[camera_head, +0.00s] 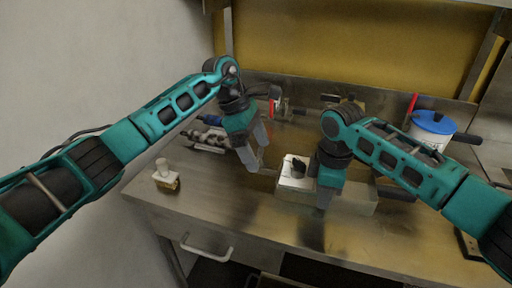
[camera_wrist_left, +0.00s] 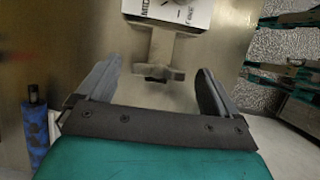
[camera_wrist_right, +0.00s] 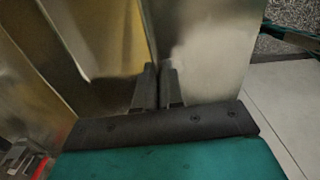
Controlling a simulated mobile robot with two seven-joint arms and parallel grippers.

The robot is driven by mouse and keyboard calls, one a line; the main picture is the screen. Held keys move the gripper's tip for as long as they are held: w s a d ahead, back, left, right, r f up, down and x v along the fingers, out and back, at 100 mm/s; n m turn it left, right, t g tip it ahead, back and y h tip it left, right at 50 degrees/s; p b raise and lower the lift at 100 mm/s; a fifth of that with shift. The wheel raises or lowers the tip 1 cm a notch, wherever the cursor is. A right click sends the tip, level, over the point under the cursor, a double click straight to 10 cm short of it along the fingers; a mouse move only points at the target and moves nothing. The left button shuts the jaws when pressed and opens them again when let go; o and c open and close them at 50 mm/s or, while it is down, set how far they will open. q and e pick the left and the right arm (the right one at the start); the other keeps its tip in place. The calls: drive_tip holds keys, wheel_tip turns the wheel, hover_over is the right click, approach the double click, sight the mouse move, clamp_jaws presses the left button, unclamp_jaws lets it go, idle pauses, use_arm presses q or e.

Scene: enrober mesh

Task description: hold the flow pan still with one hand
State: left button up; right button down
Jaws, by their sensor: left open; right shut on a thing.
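The flow pan (camera_head: 358,200) appears to be the low metal tray near the front of the steel bench. My right gripper (camera_head: 323,205) is shut on its thin metal wall (camera_wrist_right: 205,45), which passes between the fingers in the right wrist view. My left gripper (camera_head: 256,155) is open and empty, left of the pan. In the left wrist view, a grey T-shaped metal piece (camera_wrist_left: 160,72) lies ahead, between the open fingers and a white printed card (camera_wrist_left: 180,10). The card also shows in the head view (camera_head: 290,183), with a dark object on it.
A white-and-brown stamp-like object (camera_head: 165,178) stands at the bench's left edge. Metal rollers (camera_head: 207,140) lie behind it. A blue-lidded pot (camera_head: 434,122) stands at the back right. The bench front left of the pan is clear.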

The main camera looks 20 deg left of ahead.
use_arm(q)
drive_tip(key=shift+f, duration=0.1)
drive_tip(key=shift+c, duration=0.4)
drive_tip(key=c, duration=1)
drive_tip(key=n+t, duration=0.1)
drive_tip(key=n, duration=0.2)
drive_tip(key=shift+s+n+y, duration=0.1)
drive_tip(key=shift+n+y, duration=0.2)
drive_tip(key=shift+n, duration=0.1)
drive_tip(key=n+t, duration=0.1)
drive_tip(key=n, duration=0.1)
drive_tip(key=n+t+y, duration=0.1)
drive_tip(key=n, duration=0.2)
drive_tip(key=shift+s+d, duration=0.1)
drive_tip(key=shift+s, duration=0.05)
drive_tip(key=n, duration=0.2)
drive_tip(key=n+t+y, duration=0.1)
drive_tip(key=n, duration=0.2)
drive_tip(key=shift+d+y, duration=0.15)
drive_tip(key=shift+y, duration=0.15)
drive_tip(key=shift+n+y, duration=0.8)
drive_tip(key=shift+n, duration=1.3)
drive_tip(key=shift+d, duration=0.1)
